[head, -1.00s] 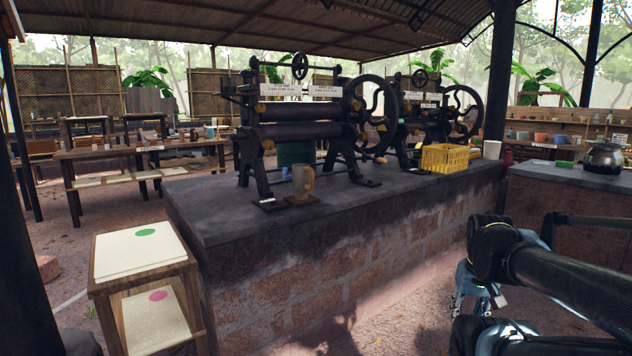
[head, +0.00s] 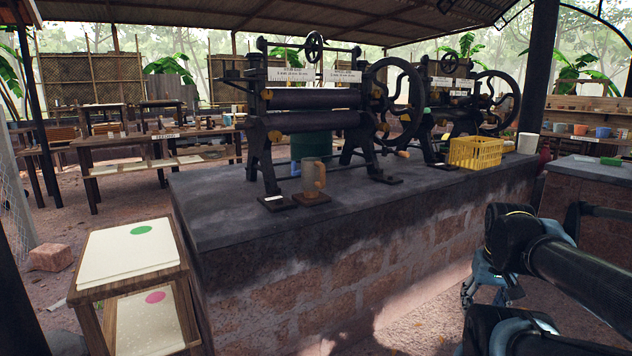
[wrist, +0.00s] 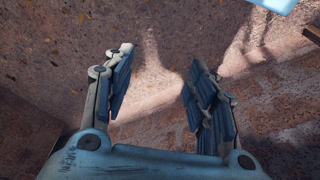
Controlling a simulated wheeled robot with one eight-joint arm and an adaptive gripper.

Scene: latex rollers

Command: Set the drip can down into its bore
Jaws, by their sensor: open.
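I cannot make out a bore in either view. My gripper (head: 482,287) hangs low at the right, in front of the counter's brick side and well apart from the can. In the wrist view my gripper (wrist: 160,65) is open and empty, with its two fingers spread over bare ground.
The stone counter (head: 230,220) carries two roller presses (head: 312,122) and a yellow crate (head: 475,152). A wooden stand with pale sheets (head: 130,255) is at the near left. A brick block (head: 50,257) lies on the floor. The counter's front left top is clear.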

